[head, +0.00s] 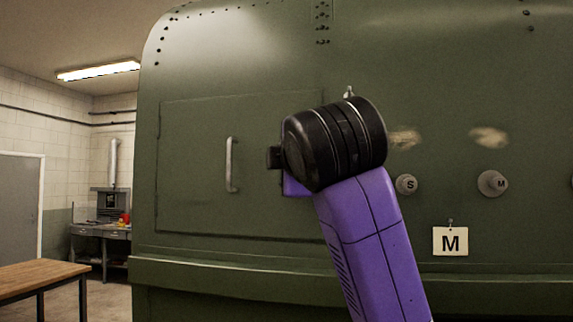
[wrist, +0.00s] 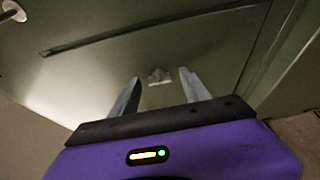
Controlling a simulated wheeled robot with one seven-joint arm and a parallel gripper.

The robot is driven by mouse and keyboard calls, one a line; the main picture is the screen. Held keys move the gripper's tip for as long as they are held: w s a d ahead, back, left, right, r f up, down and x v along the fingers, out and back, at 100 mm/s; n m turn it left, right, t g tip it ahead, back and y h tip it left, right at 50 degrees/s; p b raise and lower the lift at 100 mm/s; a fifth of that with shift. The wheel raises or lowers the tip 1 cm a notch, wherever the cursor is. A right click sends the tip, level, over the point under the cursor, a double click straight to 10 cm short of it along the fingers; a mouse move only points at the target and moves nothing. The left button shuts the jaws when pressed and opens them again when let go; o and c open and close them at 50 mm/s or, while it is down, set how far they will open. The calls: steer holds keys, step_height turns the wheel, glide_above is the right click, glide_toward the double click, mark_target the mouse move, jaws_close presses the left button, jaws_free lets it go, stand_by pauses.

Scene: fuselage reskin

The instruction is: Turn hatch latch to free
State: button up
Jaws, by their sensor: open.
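The green hatch (head: 195,150) is a flat panel in the fuselage side, lying flush as far as I can see. Its pale bar handle (head: 232,164) stands upright on it; the handle's end also shows at the top left of the wrist view (wrist: 14,10). A small grey fitting, which looks like the hatch latch (wrist: 159,76), shows ahead of my fingertips, in line with the gap. My gripper (wrist: 160,83) is open with nothing between its fingers; I cannot tell how far the latch is from the tips. In the head view my arm hides the latch and the fingers.
Two round knobs marked S (head: 406,184) and M (head: 493,183) stick out to the right of my arm. An M tag (head: 451,241) hangs below them. A ledge (head: 200,277) runs under the hatch. A wooden table (head: 40,275) stands at the lower left.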

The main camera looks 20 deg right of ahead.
steer(key=s+a+b, duration=0.1)
steer(key=s+b, duration=0.2)
steer(key=s, duration=0.4)
steer(key=shift+s, duration=0.35)
step_height(320, 180, up, 6)
steer(key=s+a+r+m+t+y, duration=0.1)
steer(key=a+m+t+y, duration=0.1)
steer(key=a+t+y, duration=0.15)
step_height(320, 180, down, 18)
steer(key=w+d+m+t+y, duration=0.2)
steer(key=m+t+y, duration=0.1)
steer(key=m, duration=0.2)
steer(key=s+d+f+m+h+b, duration=0.1)
steer(key=s+f+m, duration=0.25)
steer(key=f, duration=0.75)
steer(key=s+d+f+m+h+b, duration=0.1)
steer(key=s+f+m+h, duration=0.2)
steer(key=f, duration=0.8)
steer(key=s+d+f+m+g+b, duration=0.1)
steer(key=s+f+g, duration=0.3)
steer(key=s+f, duration=1.2)
steer(key=s+d+f+m+g+b, duration=0.1)
steer(key=s+f+g, duration=0.4)
steer(key=s+f, duration=1.1)
steer(key=s+d+m, duration=0.1)
steer(key=s, duration=0.3)
steer(key=shift+s+d, duration=0.2)
steer(key=shift+s, duration=0.15)
